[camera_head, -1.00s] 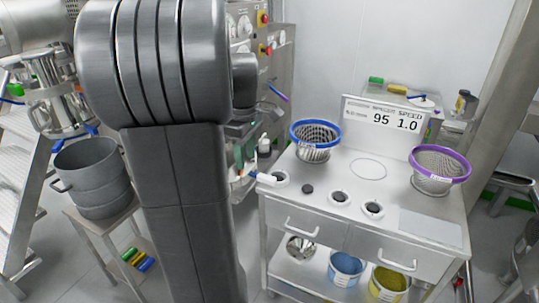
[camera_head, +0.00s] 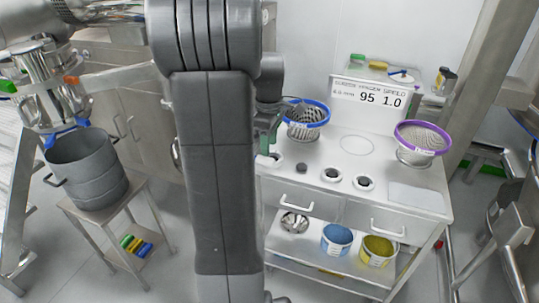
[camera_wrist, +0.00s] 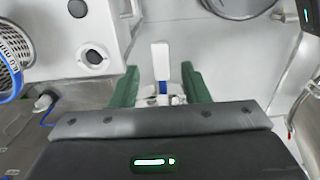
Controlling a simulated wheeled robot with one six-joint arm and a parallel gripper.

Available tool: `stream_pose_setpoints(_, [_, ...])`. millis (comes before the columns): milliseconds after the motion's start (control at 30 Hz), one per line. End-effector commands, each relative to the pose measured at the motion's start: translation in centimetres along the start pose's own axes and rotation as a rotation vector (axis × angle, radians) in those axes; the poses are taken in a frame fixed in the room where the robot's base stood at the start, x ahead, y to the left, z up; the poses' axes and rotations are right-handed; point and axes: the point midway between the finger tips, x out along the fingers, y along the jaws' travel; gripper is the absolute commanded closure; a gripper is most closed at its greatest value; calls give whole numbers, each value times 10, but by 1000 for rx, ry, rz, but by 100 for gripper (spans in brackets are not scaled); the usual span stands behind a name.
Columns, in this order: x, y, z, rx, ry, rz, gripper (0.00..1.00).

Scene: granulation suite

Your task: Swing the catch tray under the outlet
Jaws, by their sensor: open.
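My gripper (camera_wrist: 160,68) has its two green fingers apart, one on each side of a white handle-like piece (camera_wrist: 160,58) with a blue band; I cannot tell whether they touch it. Whether this piece belongs to the catch tray is not clear. In the head view my gripper (camera_head: 267,142) is mostly hidden by my arm, near the bench's left edge. No catch tray can be made out there.
Blue (camera_head: 337,238) and yellow (camera_head: 377,250) buckets sit below. The pot stands on a small table (camera_head: 140,190). My arm blocks the middle.

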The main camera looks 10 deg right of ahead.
Motion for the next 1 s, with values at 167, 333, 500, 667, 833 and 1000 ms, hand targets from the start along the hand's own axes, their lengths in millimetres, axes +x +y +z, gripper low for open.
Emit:
stream_pose_setpoints(167, [31,0,0,0,-1,-3,58])
stream_pose_setpoints(333, [46,0,0,0,0,-1,58])
stream_pose_setpoints(500, [50,0,0,0,0,1,58])
stream_pose_setpoints(667, [50,0,0,0,0,1,58])
stream_pose_setpoints(833, [50,0,0,0,0,1,88])
stream_pose_setpoints(1000, [50,0,0,0,0,1,100])
